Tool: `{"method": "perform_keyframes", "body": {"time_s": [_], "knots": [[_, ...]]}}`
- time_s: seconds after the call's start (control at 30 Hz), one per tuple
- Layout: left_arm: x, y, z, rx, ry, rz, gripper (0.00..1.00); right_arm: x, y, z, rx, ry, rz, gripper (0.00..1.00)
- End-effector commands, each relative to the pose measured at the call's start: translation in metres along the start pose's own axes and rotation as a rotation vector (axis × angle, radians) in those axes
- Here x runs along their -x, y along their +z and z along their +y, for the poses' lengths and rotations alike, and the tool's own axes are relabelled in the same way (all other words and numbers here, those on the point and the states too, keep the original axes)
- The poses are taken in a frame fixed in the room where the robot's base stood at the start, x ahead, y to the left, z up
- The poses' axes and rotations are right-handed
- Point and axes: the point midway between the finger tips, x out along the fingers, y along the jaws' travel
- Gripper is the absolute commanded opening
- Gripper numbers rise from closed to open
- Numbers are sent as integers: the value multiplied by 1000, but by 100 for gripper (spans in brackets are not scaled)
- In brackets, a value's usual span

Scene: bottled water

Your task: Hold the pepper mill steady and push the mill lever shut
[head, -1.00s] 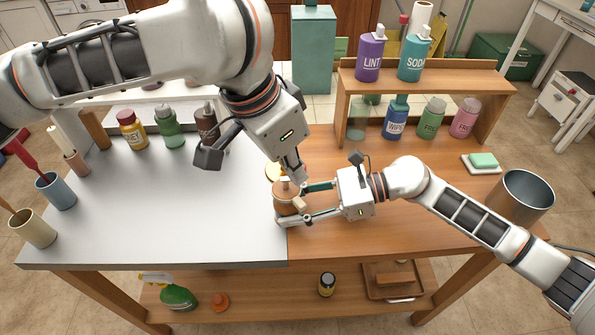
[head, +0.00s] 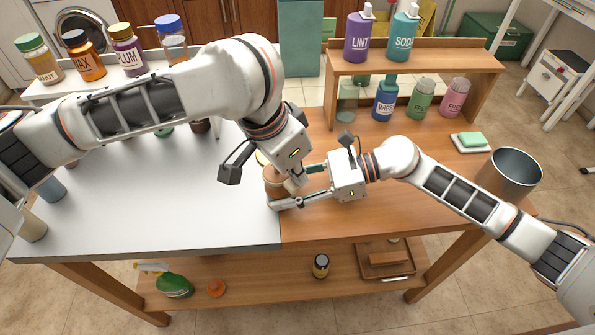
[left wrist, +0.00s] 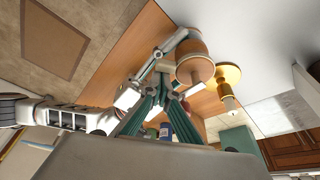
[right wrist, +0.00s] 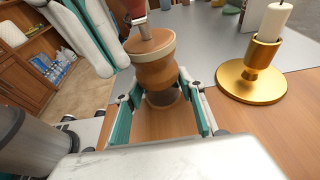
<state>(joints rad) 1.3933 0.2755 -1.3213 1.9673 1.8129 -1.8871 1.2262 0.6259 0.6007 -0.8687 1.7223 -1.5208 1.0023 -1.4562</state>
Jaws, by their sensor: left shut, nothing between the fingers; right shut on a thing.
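The brown wooden pepper mill (head: 272,183) stands upright on the table near the steel-wood seam. It also shows in the left wrist view (left wrist: 193,66) and the right wrist view (right wrist: 155,72). My right gripper (head: 283,187) is shut on the mill's body, one finger on each side (right wrist: 162,118). A pale wooden piece, apparently the mill lever (head: 292,185), sticks out toward the right in the head view. My left gripper (head: 299,181) is shut and empty beside the mill's top, by this piece. Whether it touches is unclear. Its fingers also show in the left wrist view (left wrist: 150,106).
A gold candle holder (right wrist: 250,78) with a white candle stands close beside the mill. A shelf (head: 420,72) with several bottles stands at the back right. A soap dish (head: 470,145) and metal pot (head: 510,172) are farther right. The front steel top (head: 150,220) is clear.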

Motion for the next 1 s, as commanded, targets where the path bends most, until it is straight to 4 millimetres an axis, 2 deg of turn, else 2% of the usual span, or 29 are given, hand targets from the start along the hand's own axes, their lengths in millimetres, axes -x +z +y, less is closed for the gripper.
{"method": "perform_keyframes", "body": {"time_s": [0.37,1.0], "knots": [[2,5,0,-93,31,-2,0,0,-1,0,-1,0,1,20],[11,32,-2,-626,220,-1,0,0,-1,0,-1,1,1,20]]}}
